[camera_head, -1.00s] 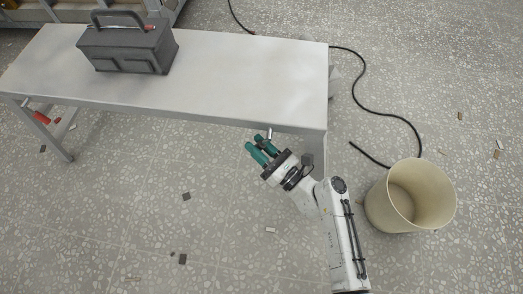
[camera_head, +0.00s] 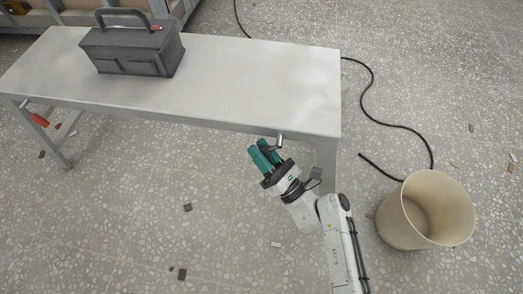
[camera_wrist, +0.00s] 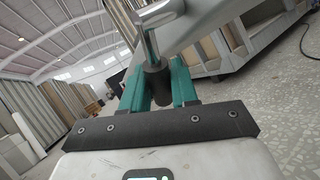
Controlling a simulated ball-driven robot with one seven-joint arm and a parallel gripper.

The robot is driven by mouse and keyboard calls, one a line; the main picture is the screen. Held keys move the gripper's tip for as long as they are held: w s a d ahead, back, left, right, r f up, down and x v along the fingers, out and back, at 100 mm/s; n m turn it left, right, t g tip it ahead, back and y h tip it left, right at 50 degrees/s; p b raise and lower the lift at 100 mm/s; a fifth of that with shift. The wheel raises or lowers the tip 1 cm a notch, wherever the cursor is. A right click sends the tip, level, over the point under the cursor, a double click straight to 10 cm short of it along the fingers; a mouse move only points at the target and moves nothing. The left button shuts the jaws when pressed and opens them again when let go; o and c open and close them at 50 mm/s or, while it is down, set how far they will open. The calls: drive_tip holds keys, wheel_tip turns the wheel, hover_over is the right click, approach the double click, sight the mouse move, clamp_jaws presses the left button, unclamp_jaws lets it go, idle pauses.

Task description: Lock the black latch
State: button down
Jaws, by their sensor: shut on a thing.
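The black latch shows in the wrist view as a black cylindrical grip (camera_wrist: 156,84) on a silver metal rod under the bench. My gripper (camera_wrist: 157,72) has its two green fingers on either side of this grip and is shut on it. In the head view my gripper (camera_head: 259,149) is just below the front edge of the bench, near its right end. A silver part of the latch (camera_head: 280,139) shows beside the fingers; its black grip is hidden there. The grey bench (camera_head: 225,85) stands above and behind my gripper.
A dark grey toolbox (camera_head: 133,48) sits on the bench's left part. A red-handled latch (camera_head: 39,120) is at the left leg. A beige bin (camera_head: 425,210) stands at right, near a black cable (camera_head: 398,125). The speckled floor left of my arm is mostly clear, with small scraps.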

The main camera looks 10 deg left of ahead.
drive_tip(key=c, duration=1)
unclamp_jaws()
drive_tip(key=shift+o, duration=0.2)
drive_tip(key=shift+d, duration=0.1)
drive_tip(key=p+v, duration=0.2)
drive_tip(key=v, duration=0.8)
drive_tip(key=shift+s+d+f, duration=0.2)
drive_tip(key=shift+s+f, duration=0.05)
drive_tip(key=shift+s, duration=0.05)
drive_tip(key=shift+c, duration=0.3)
